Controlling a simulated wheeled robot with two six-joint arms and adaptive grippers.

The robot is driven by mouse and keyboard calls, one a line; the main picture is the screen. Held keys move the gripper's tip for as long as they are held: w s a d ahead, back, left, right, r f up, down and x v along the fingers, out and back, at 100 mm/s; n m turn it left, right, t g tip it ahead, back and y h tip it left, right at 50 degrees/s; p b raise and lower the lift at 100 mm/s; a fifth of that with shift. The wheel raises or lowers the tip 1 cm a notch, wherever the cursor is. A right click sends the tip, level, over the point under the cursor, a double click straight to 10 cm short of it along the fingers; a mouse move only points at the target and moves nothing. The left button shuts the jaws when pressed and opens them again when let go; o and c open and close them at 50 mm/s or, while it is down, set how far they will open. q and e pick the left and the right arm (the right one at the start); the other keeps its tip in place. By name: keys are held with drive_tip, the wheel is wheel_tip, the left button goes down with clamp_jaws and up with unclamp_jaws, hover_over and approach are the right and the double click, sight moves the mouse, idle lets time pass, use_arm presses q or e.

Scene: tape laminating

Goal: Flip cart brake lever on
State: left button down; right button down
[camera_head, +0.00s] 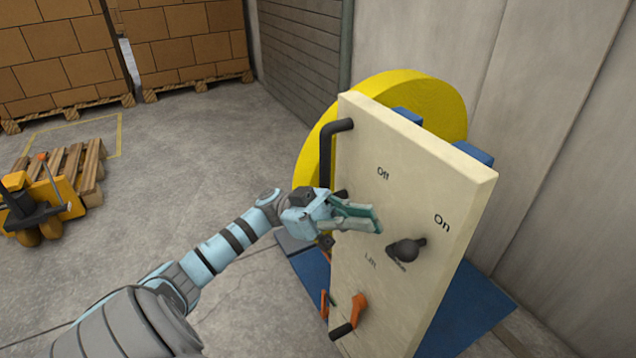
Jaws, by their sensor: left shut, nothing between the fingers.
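The cart has a cream upright panel (445,190) with the words "Off" and "On" printed on it. A dark brake lever (405,251) with a round knob sits below the "On" label, its knob pointing up and right. My left gripper (376,220) is shut and empty in front of the panel, just left of and above the lever. A small gap shows between the fingertips and the knob. The gripper hides part of the panel's middle. My right gripper is not in view.
A large yellow roll (425,92) stands behind the panel on the cart's blue base (470,310). A black handle (328,150) and an orange lever (358,308) stick out from the panel. A yellow pallet jack (50,195) and stacked boxes (60,50) are at the left.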

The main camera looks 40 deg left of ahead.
use_arm(q)
drive_tip(key=r+b+v, duration=0.1)
drive_tip(key=v, duration=1)
drive_tip(key=shift+s+a+r, duration=0.15)
drive_tip(key=shift+a+r, duration=0.2)
drive_tip(key=shift+a, duration=0.05)
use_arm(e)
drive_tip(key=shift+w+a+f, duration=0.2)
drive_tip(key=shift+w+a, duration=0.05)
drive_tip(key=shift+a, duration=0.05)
